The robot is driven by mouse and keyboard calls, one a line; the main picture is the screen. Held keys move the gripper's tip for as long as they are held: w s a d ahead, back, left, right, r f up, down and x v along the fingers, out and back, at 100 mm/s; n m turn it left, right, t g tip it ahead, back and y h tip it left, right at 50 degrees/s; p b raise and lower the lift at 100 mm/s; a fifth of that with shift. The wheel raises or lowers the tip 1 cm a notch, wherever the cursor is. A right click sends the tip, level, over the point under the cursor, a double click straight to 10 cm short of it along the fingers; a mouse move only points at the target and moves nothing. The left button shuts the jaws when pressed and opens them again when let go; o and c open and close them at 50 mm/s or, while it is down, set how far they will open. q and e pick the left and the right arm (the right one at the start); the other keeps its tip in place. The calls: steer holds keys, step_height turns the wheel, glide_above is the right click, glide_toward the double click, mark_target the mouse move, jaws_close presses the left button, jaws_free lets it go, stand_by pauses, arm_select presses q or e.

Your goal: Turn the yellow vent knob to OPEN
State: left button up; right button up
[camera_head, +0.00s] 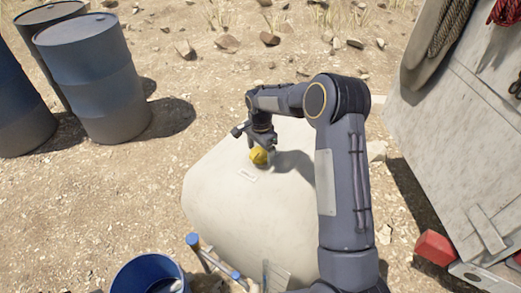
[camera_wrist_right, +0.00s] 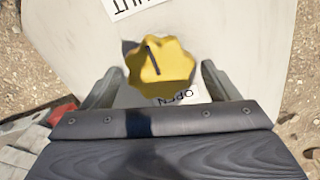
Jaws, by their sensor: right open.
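The yellow vent knob (camera_head: 258,156) stands on the pale top of the tank (camera_head: 225,215). In the right wrist view the scalloped knob (camera_wrist_right: 160,68) carries a dark line running from near its middle to its upper left, toward a partly cut-off label (camera_wrist_right: 138,7) ending in "UT". An upside-down OPEN label (camera_wrist_right: 178,96) lies below the knob, partly covered by my gripper. My right gripper (camera_wrist_right: 160,82) is open, with one finger on each side of the knob and visible gaps between. It is over the knob in the head view (camera_head: 257,143). My left gripper is not in view.
Blue barrels (camera_head: 95,75) stand at the left. A blue bucket (camera_head: 148,275) and tool handles (camera_head: 205,255) are at the bottom. A pale panel with ropes (camera_head: 450,110) and a red object (camera_head: 434,247) are at the right. Stony ground lies around the tank.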

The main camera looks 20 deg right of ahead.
steer(key=c, duration=1)
steer(key=shift+o, duration=0.2)
